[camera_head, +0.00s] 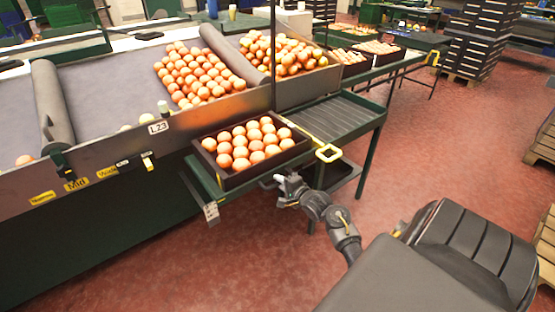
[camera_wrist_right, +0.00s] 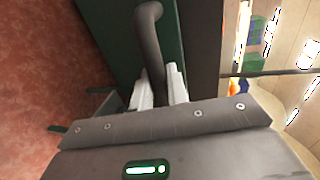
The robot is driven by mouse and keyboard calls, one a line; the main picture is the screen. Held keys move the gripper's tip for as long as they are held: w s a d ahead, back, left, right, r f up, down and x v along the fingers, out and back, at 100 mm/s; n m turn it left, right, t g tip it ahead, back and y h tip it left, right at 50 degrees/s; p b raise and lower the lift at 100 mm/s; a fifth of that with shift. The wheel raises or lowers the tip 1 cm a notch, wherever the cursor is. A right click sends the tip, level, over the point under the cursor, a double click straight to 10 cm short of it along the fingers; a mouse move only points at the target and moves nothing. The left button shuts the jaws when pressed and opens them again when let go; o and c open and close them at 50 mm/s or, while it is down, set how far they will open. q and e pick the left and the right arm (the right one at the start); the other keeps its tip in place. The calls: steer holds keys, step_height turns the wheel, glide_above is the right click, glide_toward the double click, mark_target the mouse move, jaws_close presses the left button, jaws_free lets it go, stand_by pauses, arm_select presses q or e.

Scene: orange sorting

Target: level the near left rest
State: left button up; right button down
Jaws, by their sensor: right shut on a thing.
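The near left rest (camera_head: 203,186) is a green-framed support at the side of the sorting line. A dark crate (camera_head: 236,181) full of oranges stands on it, covering most of its top. My right gripper (camera_head: 285,183) is at the rest's near right edge, just below the crate. In the right wrist view, the pale fingers of my right gripper (camera_wrist_right: 159,82) are shut around a dark grey curved handle (camera_wrist_right: 150,32) beside a green frame part. The rest's exact tilt is hard to tell. My left gripper is not in view.
An empty slatted rest (camera_head: 340,118) with a yellow handle (camera_head: 327,153) adjoins on the right. Loose oranges (camera_head: 198,75) lie on the sorting table behind. More crates (camera_head: 377,48) stand farther back. The red floor (camera_head: 425,130) at right is clear.

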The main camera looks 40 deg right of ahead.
steer(key=shift+w+r, duration=0.1)
steer(key=shift+r, duration=0.2)
steer(key=c, duration=1.4)
jaws_free()
steer(key=shift+f, duration=0.1)
